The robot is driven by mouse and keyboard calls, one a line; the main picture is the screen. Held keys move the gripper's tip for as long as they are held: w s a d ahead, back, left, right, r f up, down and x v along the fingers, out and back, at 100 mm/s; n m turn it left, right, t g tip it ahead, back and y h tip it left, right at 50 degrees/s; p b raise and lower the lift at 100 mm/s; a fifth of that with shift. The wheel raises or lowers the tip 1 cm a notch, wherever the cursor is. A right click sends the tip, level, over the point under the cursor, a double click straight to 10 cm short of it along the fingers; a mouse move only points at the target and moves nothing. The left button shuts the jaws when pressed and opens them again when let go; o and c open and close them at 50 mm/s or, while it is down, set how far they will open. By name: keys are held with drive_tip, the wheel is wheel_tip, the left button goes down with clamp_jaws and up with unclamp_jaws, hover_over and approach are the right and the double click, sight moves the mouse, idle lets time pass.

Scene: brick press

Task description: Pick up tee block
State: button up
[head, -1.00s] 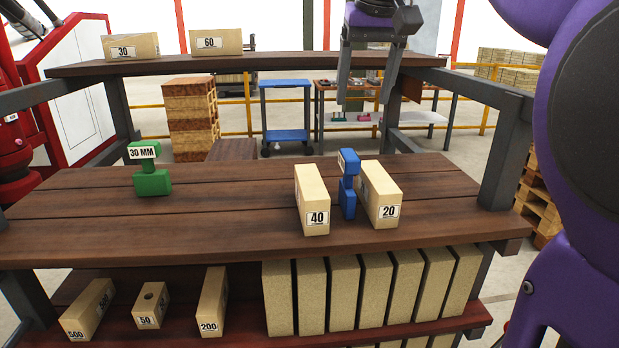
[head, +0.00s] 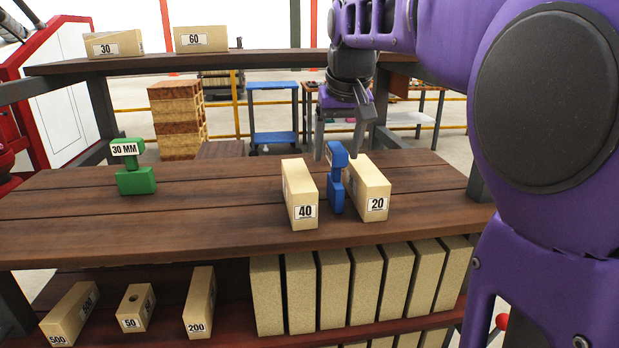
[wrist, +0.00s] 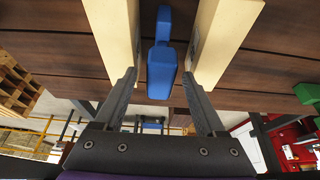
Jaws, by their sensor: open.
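A blue tee block (head: 337,184) stands upright on the wooden table between two pale bricks, the 40 brick (head: 301,195) and the 20 brick (head: 368,189). The gaps beside it are narrow. A green tee block (head: 136,178) with a 30 MM label stands apart at the table's left.
The upper shelf (head: 270,62) carries the 30 and 60 bricks at left. The lower shelf (head: 230,325) holds the 500, 50 and 200 bricks and a row of several tall bricks. The table's middle (head: 220,185) is clear. Dark frame posts flank the table.

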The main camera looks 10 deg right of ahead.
drive_tip(key=shift+c, duration=0.3)
clamp_jaws()
wheel_tip(320, 180, up, 9)
drive_tip(key=shift+r+p, duration=0.1)
drive_tip(key=shift+p, duration=1)
drive_tip(key=shift+w+d+r, duration=0.1)
drive_tip(key=shift+d+r, duration=0.1)
drive_tip(key=shift+r, duration=0.3)
drive_tip(key=shift+d+r, duration=0.35)
drive_tip(key=shift+d, duration=0.45)
